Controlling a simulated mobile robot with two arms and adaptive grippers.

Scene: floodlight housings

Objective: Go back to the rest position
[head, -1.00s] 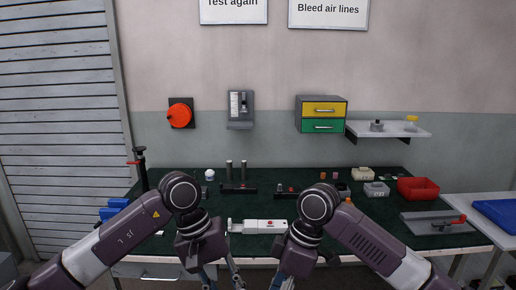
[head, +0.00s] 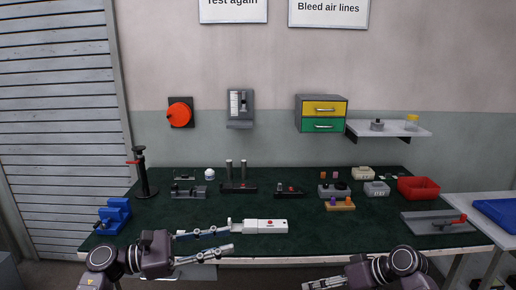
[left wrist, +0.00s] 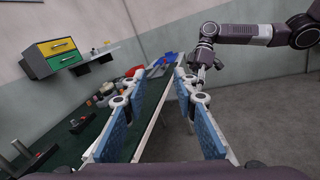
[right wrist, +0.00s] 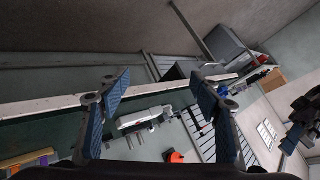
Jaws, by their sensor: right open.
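My left gripper (head: 231,238) is at the bench's front edge in the head view, turned sideways with its fingers pointing right. Its fingers stand apart with nothing between them, as the left wrist view (left wrist: 160,118) also shows. My right gripper (head: 305,286) is low at the bottom edge of the head view, in front of the bench, partly cut off. In the right wrist view (right wrist: 158,92) its blue-padded fingers are wide apart and empty. A white device with a red button (head: 265,226) lies on the green bench top near the front edge, just right of the left fingertips.
The green bench (head: 300,212) holds several fixtures, a blue vise (head: 115,215), a black stand (head: 145,175), a red bin (head: 418,187) and a grey plate with a red handle (head: 435,224). A side table with a blue tray (head: 497,213) stands right. The floor before the bench looks clear.

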